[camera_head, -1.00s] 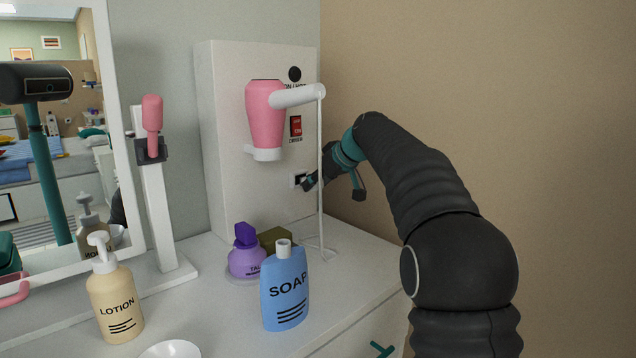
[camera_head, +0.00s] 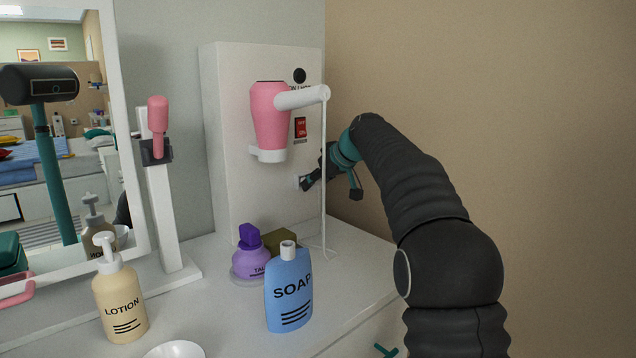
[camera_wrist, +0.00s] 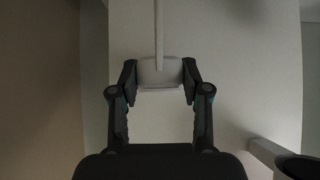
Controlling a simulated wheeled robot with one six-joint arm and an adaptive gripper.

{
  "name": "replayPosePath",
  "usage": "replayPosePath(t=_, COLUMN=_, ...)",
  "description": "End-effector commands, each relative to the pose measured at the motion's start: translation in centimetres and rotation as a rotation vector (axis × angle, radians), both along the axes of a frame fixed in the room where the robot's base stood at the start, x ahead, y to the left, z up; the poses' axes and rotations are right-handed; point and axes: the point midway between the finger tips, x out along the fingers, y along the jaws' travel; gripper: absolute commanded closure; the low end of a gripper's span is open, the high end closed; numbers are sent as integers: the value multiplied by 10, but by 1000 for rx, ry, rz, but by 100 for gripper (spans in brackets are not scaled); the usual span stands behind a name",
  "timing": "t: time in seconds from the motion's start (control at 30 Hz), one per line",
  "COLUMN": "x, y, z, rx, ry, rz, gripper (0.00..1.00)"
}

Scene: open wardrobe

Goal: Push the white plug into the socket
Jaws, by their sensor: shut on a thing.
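The white plug (camera_wrist: 159,72) is between my two fingertips in the wrist view, with its white cord running up from it. My gripper (camera_wrist: 159,78) is shut on the plug's sides. In the head view, my gripper (camera_head: 311,182) is at the white panel's right part, below the red switch. The socket (camera_head: 301,182) shows only as a small pale patch beside my dark fingertip. The plug is hidden there by my gripper. I cannot tell how far the plug is in the socket.
Blue soap (camera_head: 289,290), a purple bottle (camera_head: 250,262) and lotion (camera_head: 121,303) stand on the counter. A beige wall (camera_head: 560,120) is at right.

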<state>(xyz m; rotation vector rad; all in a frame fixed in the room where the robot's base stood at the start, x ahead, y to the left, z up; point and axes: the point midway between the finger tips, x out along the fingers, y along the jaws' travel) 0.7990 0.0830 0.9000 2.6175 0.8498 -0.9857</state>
Motion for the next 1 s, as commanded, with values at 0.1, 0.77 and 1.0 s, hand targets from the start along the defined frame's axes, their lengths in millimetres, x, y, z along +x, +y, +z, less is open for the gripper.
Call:
replayPosePath(t=0.1, x=2, y=2, z=1, rx=1, ry=-1, rz=0, gripper=89)
replayPosePath(t=0.77, x=-6, y=-5, z=11, rx=0, ry=-2, rz=-2, gripper=24)
replayPosePath(t=1.0, x=-34, y=-26, z=41, rx=0, ry=-4, rz=-2, gripper=24)
